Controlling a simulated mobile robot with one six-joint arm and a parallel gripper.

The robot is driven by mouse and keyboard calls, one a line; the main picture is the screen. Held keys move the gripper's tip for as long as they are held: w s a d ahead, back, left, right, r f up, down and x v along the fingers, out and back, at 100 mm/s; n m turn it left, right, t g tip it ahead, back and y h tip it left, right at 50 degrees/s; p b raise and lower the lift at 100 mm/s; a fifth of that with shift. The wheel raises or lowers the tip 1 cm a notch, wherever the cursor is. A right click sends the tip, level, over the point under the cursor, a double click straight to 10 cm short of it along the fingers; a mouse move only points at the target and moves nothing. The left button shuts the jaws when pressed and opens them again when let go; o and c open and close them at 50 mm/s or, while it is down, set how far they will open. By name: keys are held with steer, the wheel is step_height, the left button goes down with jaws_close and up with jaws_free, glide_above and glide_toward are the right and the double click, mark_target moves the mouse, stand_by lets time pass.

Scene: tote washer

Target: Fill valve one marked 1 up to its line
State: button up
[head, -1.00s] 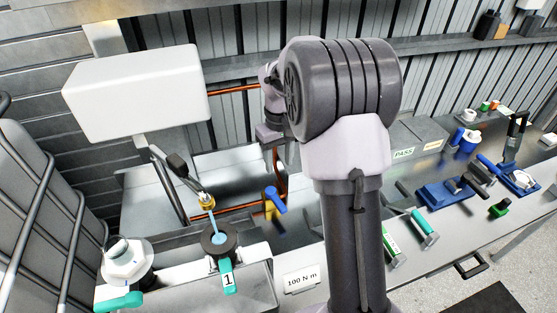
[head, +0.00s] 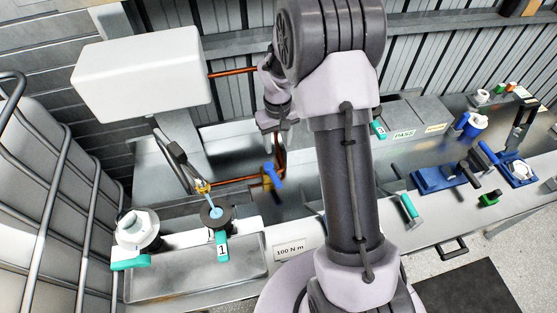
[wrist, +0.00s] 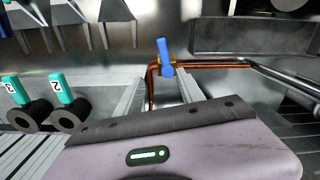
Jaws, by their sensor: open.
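Valve one (head: 217,215), a dark round body with a teal handle marked 1, sits on the pale ledge at left in the head view. A brass-tipped nozzle (head: 203,187) is above it, and a light blue stream (head: 213,203) joins the nozzle to its opening. Its fill line cannot be made out. A blue-handled tap (head: 272,177) is on the copper pipe; it also shows in the wrist view (wrist: 165,57). My gripper (wrist: 163,88) is open and empty, its fingers on either side below the blue handle in the picture. It seems apart from the handle.
Valves marked 2 (wrist: 67,108) and 3 (wrist: 22,108) are at left in the wrist view. A white-capped part (head: 137,228) stands left of valve one. A torque label (head: 290,250), a PASS box (head: 410,120) and blue fixtures (head: 440,178) lie along the bench. A wire cage is at left.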

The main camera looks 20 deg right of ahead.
steer(key=b, duration=0.1)
glide_above(275, 178)
step_height(275, 178, down, 6)
step_height(275, 178, down, 10)
steer(key=shift+s+f+b, duration=0.1)
steer(key=shift+f+b, duration=0.05)
steer(key=shift+b, duration=0.15)
steer(key=shift+d+f, duration=0.1)
steer(key=shift+f, duration=0.5)
steer(key=shift+r, duration=0.1)
jaws_close()
stand_by(0.3)
